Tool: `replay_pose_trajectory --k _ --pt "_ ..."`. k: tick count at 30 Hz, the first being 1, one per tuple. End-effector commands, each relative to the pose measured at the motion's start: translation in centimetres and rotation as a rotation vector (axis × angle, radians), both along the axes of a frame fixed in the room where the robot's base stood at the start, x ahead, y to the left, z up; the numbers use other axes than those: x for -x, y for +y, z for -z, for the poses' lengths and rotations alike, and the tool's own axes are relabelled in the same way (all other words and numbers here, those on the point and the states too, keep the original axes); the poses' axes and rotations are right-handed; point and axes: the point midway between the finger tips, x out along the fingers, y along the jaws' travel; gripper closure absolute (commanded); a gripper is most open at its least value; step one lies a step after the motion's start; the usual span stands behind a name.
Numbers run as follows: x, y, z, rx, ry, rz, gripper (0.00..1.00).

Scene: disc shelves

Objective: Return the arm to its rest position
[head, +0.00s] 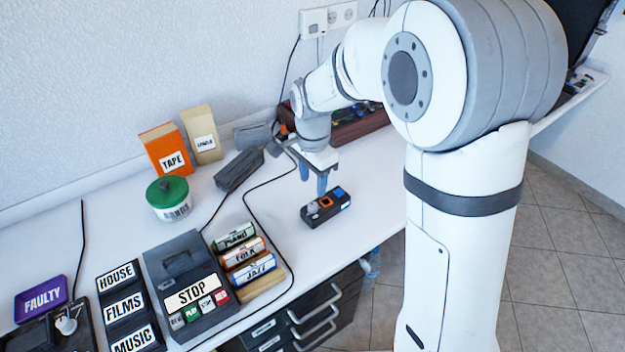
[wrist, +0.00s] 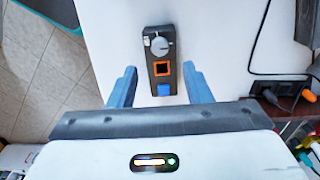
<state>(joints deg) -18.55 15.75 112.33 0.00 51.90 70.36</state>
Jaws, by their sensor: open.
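My gripper (head: 322,183) hangs at the end of my white arm above the white table, its blue fingers pointing down. In the wrist view my gripper (wrist: 157,85) shows its two blue fingers apart, with nothing held between them. A small black device (head: 326,207) with a grey knob, an orange square and a blue square lies on the table just below and in front of the fingers. In the wrist view the device (wrist: 160,60) appears between and beyond the fingertips. I cannot tell the exact height of the fingers above the table.
Left of my gripper are a labelled cassette player (head: 185,280), a rack of labelled rolls (head: 245,255), a green-lidded tin (head: 169,198) and an orange TAPE box (head: 166,150). A dark red crate (head: 358,122) stands behind. Cables cross the table (head: 345,240).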

Motion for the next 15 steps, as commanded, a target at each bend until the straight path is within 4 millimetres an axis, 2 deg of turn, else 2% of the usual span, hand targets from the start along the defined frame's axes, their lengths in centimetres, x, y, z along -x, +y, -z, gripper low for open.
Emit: replay_pose_trajectory --k 8,11,15 --pt "0.2 -0.3 -0.4 -0.001 -0.003 -0.010 0.55" --pt "1.0 -1.5 -2.1 -0.005 -0.018 -0.056 0.55" --pt "3.9 -4.9 -6.2 -0.008 -0.059 -0.206 0.55"
